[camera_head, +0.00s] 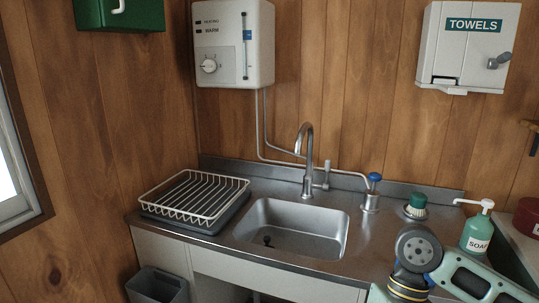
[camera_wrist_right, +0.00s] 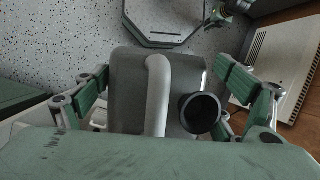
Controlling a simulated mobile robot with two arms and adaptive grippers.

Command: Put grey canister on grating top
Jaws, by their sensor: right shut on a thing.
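The grey canister (camera_wrist_right: 125,90) fills the middle of the right wrist view. It has a lighter grey handle bar (camera_wrist_right: 158,95) and a round dark cap or opening (camera_wrist_right: 200,112). My right gripper (camera_wrist_right: 168,85) has its green fingers on both sides of the canister and is shut on it. The canister is above the speckled floor. In the head view the right gripper and canister do not show. A small green and dark part (camera_wrist_right: 232,10) at the top of the right wrist view looks like my left gripper; its jaws are unclear. I cannot make out a grating top for certain.
A pale slotted panel (camera_wrist_right: 282,60) stands at the right wrist view's right. In the head view, a steel sink (camera_head: 292,228) has a wire dish rack (camera_head: 195,194) at left, a scrubbing brush (camera_head: 415,206) and soap bottle (camera_head: 477,232) at right. A grey bin (camera_head: 158,285) stands below.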

